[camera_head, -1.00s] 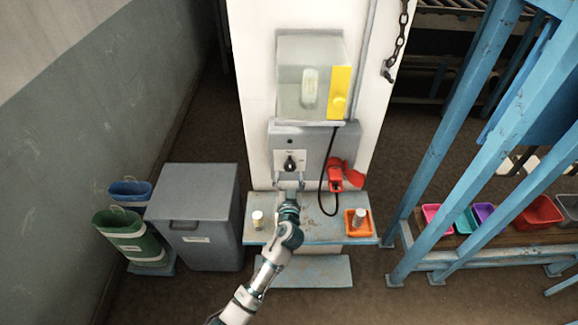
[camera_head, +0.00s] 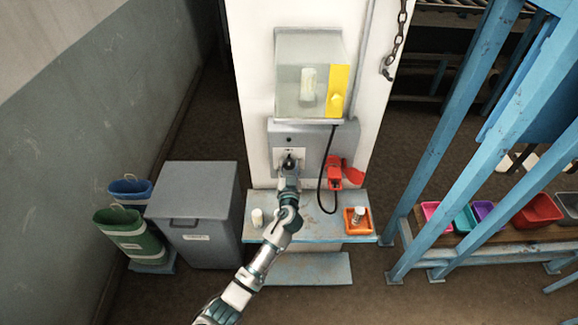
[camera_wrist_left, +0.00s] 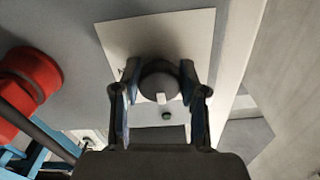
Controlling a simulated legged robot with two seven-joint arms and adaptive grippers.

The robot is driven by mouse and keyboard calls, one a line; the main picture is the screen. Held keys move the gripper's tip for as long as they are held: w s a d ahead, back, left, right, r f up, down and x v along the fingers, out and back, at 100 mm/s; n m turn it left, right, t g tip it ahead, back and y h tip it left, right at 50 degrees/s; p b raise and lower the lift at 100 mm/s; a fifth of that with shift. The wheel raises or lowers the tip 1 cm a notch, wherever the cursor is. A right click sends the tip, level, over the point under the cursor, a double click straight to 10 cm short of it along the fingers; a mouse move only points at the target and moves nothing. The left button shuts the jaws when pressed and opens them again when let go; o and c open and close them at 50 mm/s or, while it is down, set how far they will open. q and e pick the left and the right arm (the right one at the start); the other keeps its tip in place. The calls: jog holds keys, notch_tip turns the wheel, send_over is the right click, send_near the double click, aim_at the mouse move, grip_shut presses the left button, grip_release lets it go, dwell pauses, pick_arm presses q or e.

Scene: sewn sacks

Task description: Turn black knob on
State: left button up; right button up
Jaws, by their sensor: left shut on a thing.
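The black knob (camera_wrist_left: 158,84) is round with a white pointer mark and sits on a white plate (camera_wrist_left: 190,40). In the head view the plate is on the grey control panel (camera_head: 335,143), and the knob (camera_head: 290,160) is mostly hidden by my gripper. My left gripper (camera_wrist_left: 158,80) has one finger on each side of the knob and is shut on it. In the head view my left gripper (camera_head: 289,168) reaches up to the panel from below. My right gripper is not in view.
A red device (camera_head: 335,172) with a black cable hangs right of the knob. A clear box with a yellow strip (camera_head: 338,90) is above. A shelf (camera_head: 320,228) below holds a white cylinder (camera_head: 257,217) and an orange tray (camera_head: 349,226). A grey bin (camera_head: 195,215) stands left.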

pick_arm(q)
jog(key=shift+m, duration=0.3)
jog(key=m, duration=0.3)
jog(key=shift+r, duration=0.1)
jog(key=m, duration=0.5)
jog(key=m+p, duration=0.2)
jog(key=m, duration=0.4)
jog(key=shift+r, duration=0.1)
jog(key=shift+m+p, duration=0.6)
jog(key=shift+m, duration=0.9)
jog(key=shift+f+m, duration=0.3)
